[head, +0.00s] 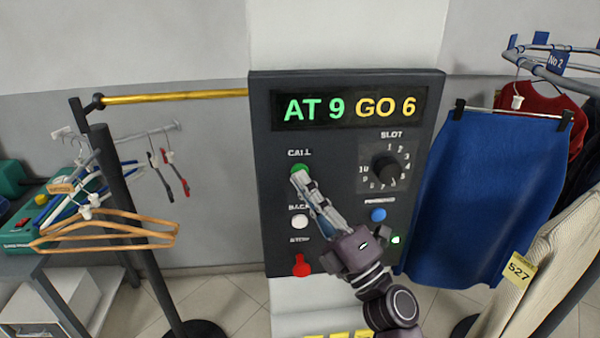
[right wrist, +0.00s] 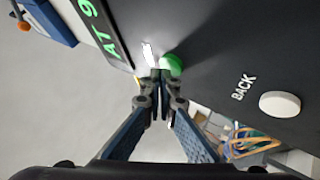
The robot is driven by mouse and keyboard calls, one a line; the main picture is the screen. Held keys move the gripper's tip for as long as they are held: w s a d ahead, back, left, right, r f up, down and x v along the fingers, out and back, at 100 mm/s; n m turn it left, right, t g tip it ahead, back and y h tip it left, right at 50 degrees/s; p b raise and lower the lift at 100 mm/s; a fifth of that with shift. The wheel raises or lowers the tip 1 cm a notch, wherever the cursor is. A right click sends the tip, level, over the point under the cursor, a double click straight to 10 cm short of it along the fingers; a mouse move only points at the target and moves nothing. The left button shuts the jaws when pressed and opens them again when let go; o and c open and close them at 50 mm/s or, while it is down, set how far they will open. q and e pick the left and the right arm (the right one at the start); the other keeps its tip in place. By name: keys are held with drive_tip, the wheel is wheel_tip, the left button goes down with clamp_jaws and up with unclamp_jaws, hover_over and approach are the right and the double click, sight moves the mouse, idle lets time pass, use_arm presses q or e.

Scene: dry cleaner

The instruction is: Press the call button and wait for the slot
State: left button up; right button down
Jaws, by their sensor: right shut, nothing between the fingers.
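A dark control panel (head: 350,78) stands upright in front of me. Its display (head: 350,108) reads "AT 9 GO 6". The green call button (head: 299,171) sits under the word CALL at the panel's left; it also shows in the right wrist view (right wrist: 173,64). My right gripper (head: 298,178) is shut and empty, with its fingertips at the lower edge of the call button. In the right wrist view the fingertips (right wrist: 160,74) overlap the button's edge; I cannot tell if they touch it. The slot dial (head: 385,168) is at the right. My left gripper is not in view.
The panel also has a white BACK button (head: 300,221), a blue button (head: 378,214) and a red stop control (head: 301,265). A blue skirt (head: 485,195) hangs close at the right. Wooden hangers (head: 110,232) hang at the left on a rack.

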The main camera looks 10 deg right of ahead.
drive_tip(key=shift+w, duration=0.45)
idle(0.3)
drive_tip(key=shift+s, duration=0.9)
drive_tip(key=shift+s+p, duration=0.3)
drive_tip(key=shift+s, duration=2.15)
